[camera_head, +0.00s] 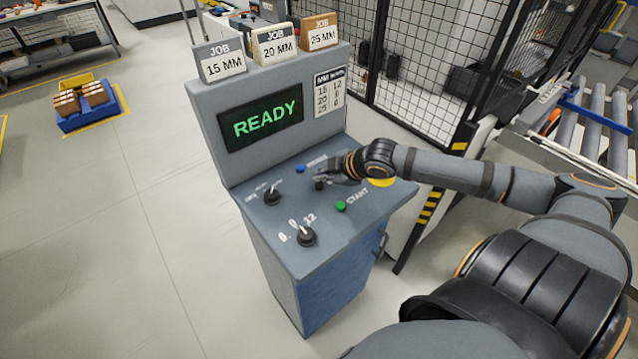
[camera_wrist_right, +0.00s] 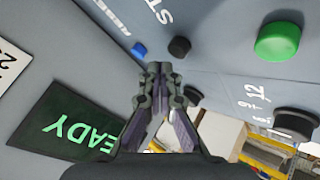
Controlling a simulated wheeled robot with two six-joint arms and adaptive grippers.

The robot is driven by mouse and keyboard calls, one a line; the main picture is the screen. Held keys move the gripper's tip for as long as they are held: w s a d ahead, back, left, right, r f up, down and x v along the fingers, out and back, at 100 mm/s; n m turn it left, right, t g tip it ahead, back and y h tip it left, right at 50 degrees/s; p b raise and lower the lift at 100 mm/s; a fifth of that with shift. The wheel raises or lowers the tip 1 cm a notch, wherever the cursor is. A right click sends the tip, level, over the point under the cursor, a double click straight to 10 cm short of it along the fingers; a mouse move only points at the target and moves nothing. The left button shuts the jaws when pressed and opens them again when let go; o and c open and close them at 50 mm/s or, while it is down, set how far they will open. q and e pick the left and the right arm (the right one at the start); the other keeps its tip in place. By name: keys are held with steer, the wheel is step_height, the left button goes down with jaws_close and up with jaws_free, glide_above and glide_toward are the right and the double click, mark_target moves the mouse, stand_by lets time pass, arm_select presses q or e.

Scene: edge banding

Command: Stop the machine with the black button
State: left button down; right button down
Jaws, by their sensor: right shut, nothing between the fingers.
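The grey control console (camera_head: 250,235) stands in the middle of the head view, and its screen (camera_head: 261,125) reads READY in green. The black button (camera_head: 320,185) is on the sloped panel between the blue button (camera_head: 299,168) and the green START button (camera_head: 340,206). In the right wrist view the black button (camera_wrist_right: 179,47) shows just beyond the fingertips, uncovered. My right gripper (camera_head: 322,178) is shut and empty, close by the black button; it also shows in the right wrist view (camera_wrist_right: 157,70). I cannot tell contact, but a gap seems to show. My left gripper is not in view.
Two black knobs (camera_head: 272,197) (camera_head: 306,237) sit on the panel's left and front. A yellow disc (camera_head: 381,182) is partly hidden under my right wrist. Job cards (camera_head: 221,62) stand on top of the console. A mesh fence (camera_head: 420,60) and roller conveyor (camera_head: 590,110) lie behind and right.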

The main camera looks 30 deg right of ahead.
mark_target(321, 186)
step_height(321, 186, up, 5)
steer(key=p, duration=0.4)
steer(key=shift+f, duration=0.1)
